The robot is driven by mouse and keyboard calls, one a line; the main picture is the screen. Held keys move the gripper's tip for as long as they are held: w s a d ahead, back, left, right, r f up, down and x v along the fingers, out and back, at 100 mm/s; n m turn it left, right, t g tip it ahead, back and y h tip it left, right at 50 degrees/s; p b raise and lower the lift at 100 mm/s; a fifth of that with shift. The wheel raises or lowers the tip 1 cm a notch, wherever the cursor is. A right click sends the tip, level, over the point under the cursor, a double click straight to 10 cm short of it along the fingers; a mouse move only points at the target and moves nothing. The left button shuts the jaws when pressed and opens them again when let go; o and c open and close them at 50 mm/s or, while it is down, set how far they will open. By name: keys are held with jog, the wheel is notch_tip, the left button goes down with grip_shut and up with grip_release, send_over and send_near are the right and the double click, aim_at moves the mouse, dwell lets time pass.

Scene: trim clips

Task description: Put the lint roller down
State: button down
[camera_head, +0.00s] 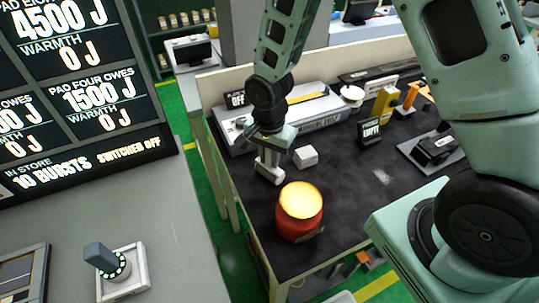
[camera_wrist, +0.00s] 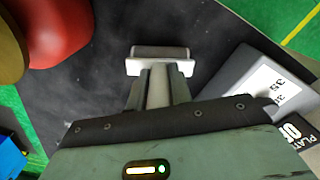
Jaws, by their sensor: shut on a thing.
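My gripper (camera_head: 268,150) is over the left part of the dark bench top, pointing down. In the wrist view its fingers (camera_wrist: 158,86) are closed around the grey handle of the lint roller (camera_wrist: 160,66). The roller's wide end, white with a dark grey bar, sticks out beyond the fingertips. In the head view a pale part of the roller (camera_head: 269,174) shows under the gripper, close to the bench top. I cannot tell whether it touches the surface.
A red cylinder with a glowing yellow top (camera_head: 300,222) stands just right and in front. A small white block (camera_head: 305,156) lies right of the gripper. A long grey warming unit (camera_head: 300,118) is behind. Dark bench top (camera_head: 350,195) is clear to the right.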

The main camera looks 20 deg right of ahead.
jog(key=shift+f, duration=0.1)
jog(key=c, duration=1.3)
grip_release()
jog(key=shift+o, duration=0.2)
notch_tip(320, 180, up, 11)
jog(key=shift+b, duration=1)
jog(key=shift+a+r, duration=0.1)
jog(key=shift+r, duration=0.5)
jog(key=s+a+r+n, duration=0.2)
jog(key=s+a+n, duration=0.1)
jog(key=s+n, duration=0.6)
jog(key=s+a+r+n, duration=0.2)
jog(key=s+a+n, duration=0.1)
jog(key=s+n, duration=0.6)
jog(key=shift+s+r+y, duration=0.3)
jog(key=shift+s, duration=0.75)
